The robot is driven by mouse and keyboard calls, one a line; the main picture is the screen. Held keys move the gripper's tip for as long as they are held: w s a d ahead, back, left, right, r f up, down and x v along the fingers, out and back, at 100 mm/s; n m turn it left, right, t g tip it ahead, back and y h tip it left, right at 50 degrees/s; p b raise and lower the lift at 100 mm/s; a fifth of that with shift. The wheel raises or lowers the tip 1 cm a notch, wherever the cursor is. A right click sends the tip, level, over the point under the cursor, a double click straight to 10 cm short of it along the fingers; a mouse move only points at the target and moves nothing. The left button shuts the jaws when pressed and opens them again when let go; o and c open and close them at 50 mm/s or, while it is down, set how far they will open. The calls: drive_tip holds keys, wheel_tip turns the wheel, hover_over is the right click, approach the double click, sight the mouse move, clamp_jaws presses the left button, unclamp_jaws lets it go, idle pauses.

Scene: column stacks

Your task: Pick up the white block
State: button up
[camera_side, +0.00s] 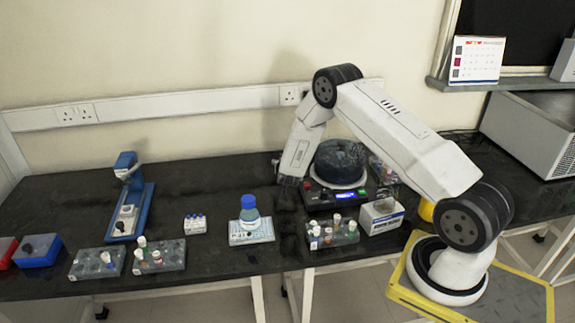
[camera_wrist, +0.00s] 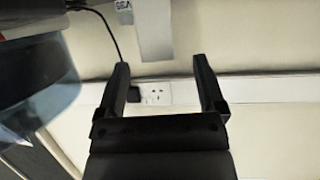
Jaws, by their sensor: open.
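A small white block (camera_side: 195,224) with several blue-capped vials in it stands on the black bench, left of the blue-capped bottle. A larger white box-like block (camera_side: 382,217) stands at the right, by the tube rack; I cannot tell which one the task means. My gripper (camera_wrist: 163,80) is open in the wrist view, with only the wall and a socket showing between its dark fingers. In the side view its dark fingers blend into the bench below my wrist, right of the bottle. Neither white block is recognisable in the wrist view.
A blue-capped bottle (camera_side: 249,212) stands on a pale tray (camera_side: 250,238). A round dark-topped device (camera_side: 340,165) is close to my wrist. Grey tube racks (camera_side: 97,264) line the front edge. A blue stand (camera_side: 128,190) is at left. Bench between stand and bottle is mostly clear.

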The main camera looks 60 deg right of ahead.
drive_tip(key=shift+x, duration=1.8)
clamp_jaws()
drive_tip(key=shift+r, duration=0.75)
drive_tip(key=s+a+r, duration=0.2)
drive_tip(key=s+r, duration=0.3)
drive_tip(key=s, duration=0.1)
drive_tip(key=s+a+r, duration=0.3)
drive_tip(key=s+r, duration=0.3)
drive_tip(key=s, duration=0.1)
drive_tip(key=shift+a+r, duration=0.25)
drive_tip(key=shift+a, duration=0.1)
